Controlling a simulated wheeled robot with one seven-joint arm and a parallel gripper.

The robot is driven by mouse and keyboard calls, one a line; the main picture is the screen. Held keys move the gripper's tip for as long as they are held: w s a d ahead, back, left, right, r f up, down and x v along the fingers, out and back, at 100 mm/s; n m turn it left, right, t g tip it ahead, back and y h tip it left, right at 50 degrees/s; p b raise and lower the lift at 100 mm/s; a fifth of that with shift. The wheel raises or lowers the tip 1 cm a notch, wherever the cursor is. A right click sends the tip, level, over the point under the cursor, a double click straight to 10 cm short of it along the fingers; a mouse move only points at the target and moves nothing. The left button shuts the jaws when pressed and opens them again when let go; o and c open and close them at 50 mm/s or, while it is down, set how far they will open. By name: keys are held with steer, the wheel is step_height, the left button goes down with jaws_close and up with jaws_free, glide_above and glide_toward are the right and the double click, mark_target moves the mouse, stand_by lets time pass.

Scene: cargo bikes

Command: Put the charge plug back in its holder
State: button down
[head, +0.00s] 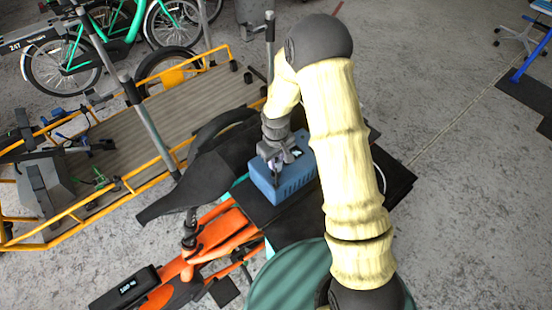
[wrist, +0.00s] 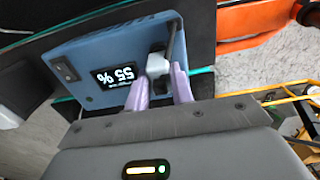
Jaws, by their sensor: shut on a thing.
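A blue charger box (head: 266,183) lies under my gripper (head: 275,163) on a black surface. In the wrist view the charger box (wrist: 103,50) shows a display reading 55 % and a black switch. My gripper (wrist: 160,85) is shut on the charge plug (wrist: 157,65), a small light grey piece at its fingertips with a dark part beside it. The plug is over the display side of the box, near its edge. The holder cannot be made out apart from the plug and fingers, and I cannot tell whether plug and box touch.
A black saddle-shaped part (head: 190,185) and an orange bike frame (head: 225,232) lie left of the charger. A cargo bed with yellow rails (head: 150,110) stands behind, with green bikes (head: 120,35) beyond. Open concrete floor (head: 440,120) is on the right.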

steer(key=shift+f+b, duration=0.5)
steer(key=shift+f, duration=0.4)
steer(key=c, duration=1.1)
jaws_free()
step_height(320, 180, up, 17)
steer(key=shift+r, duration=0.2)
steer(key=s+d+r+m+t+p, duration=0.1)
steer(key=s+d+r+m+p, duration=0.1)
steer(key=s, duration=0.3)
steer(key=s+d+r+m+p, duration=0.1)
steer(key=s+d+r+m, duration=0.1)
steer(key=s+d+r, duration=0.2)
steer(key=s+d+r+m+t+p, duration=0.1)
steer(key=s+d+r+m+p, duration=0.1)
steer(key=s+d, duration=0.2)
steer(key=shift+s+d+r+m+t+p, duration=0.1)
steer(key=shift+s+r+m+t+p, duration=0.1)
steer(key=shift+s, duration=0.6)
steer(key=shift+s+d+r+m+t+p, duration=0.1)
steer(key=shift+s+r+m, duration=0.1)
steer(key=shift+s, duration=0.6)
